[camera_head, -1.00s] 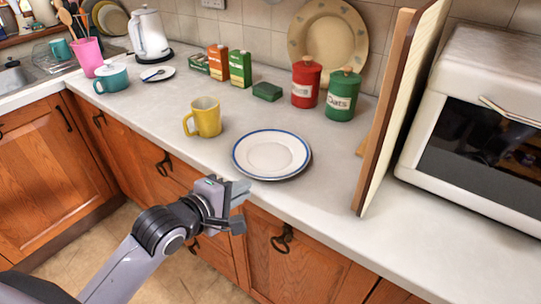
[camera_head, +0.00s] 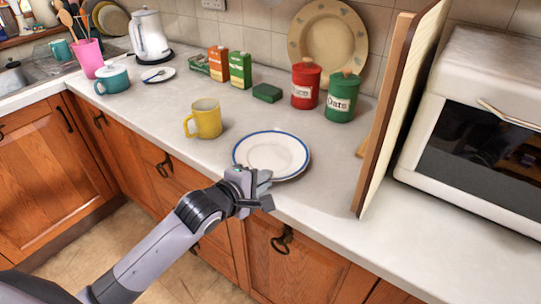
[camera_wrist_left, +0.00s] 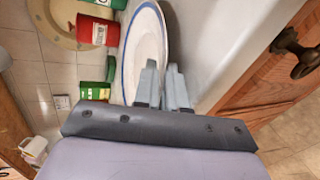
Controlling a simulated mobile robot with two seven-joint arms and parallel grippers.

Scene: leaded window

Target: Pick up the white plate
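The white plate (camera_head: 272,152) with a blue rim lies flat on the countertop near its front edge. My left gripper (camera_head: 267,190) is at the plate's near rim, by the counter's front edge. Its two fingers are apart, with a gap between them. In the left wrist view, the fingertips (camera_wrist_left: 163,68) are close to the near rim of the plate (camera_wrist_left: 146,45), one finger overlapping it in the picture. I cannot tell whether they touch it. My right gripper is not in view.
A yellow mug (camera_head: 205,119) stands left of the plate. Red (camera_head: 305,84) and green (camera_head: 342,97) canisters and a green box (camera_head: 267,92) stand behind it. An upright wooden board (camera_head: 398,110) and a white microwave (camera_head: 480,130) are on the right. Counter right of the plate is clear.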

